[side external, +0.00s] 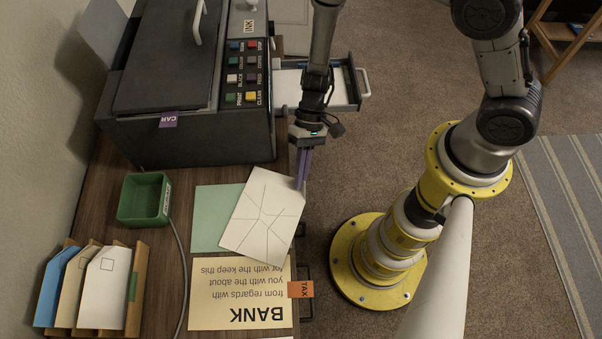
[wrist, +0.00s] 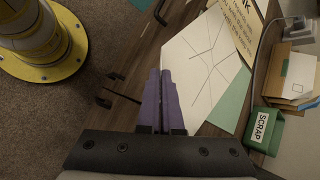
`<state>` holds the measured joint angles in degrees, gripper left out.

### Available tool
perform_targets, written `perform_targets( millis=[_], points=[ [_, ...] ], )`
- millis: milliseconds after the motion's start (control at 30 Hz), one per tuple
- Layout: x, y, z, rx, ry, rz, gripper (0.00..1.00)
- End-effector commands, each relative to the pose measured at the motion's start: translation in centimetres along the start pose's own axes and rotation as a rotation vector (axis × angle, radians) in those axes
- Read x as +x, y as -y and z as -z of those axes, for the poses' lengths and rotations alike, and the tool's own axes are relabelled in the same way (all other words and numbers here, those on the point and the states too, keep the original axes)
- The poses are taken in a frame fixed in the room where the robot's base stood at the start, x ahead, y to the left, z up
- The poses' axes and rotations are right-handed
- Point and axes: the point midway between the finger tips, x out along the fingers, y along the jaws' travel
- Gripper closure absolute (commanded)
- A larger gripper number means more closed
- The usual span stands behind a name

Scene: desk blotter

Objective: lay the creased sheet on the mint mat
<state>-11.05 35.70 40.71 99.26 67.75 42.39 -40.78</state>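The creased sheet (side external: 263,215) is white with thin branching crease lines. It lies askew over the right part of the mint mat (side external: 212,215), and its lower end overlaps the cream BANK sheet. Its upper right corner reaches the desk's right edge, at my gripper (side external: 301,186). The purple fingers are close together and appear shut on that corner. In the wrist view my gripper (wrist: 160,73) covers part of the edge of the creased sheet (wrist: 203,60), and a strip of the mint mat (wrist: 232,103) shows beyond it. Whether the sheet touches the mat is unclear.
The BANK sheet (side external: 235,300) with an orange TAX tab lies below the mat. A green bin (side external: 144,200), marked SCRAP in the wrist view, and a card rack (side external: 92,290) stand left. A dark machine (side external: 190,80) with an open drawer (side external: 345,88) stands at the back.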

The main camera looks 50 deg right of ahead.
Motion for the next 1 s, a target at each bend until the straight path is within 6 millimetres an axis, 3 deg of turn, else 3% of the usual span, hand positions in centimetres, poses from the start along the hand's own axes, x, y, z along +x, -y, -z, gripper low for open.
perform_targets(
  millis=[33,167,567,667,1000],
  points=[
    [0.0,0.0,0.0,0.0,0.0,0.0,0.92],
    [0.0,0.0,0.0,0.0,0.0,0.0,0.69],
    [-0.6,0.2,-0.1,-0.001,-0.002,0.001,0.68],
    [-1.8,0.2,0.0,-0.001,-0.003,0.002,0.68],
    [-8.7,0.1,0.0,0.0,-0.005,0.002,0.68]
  ],
)
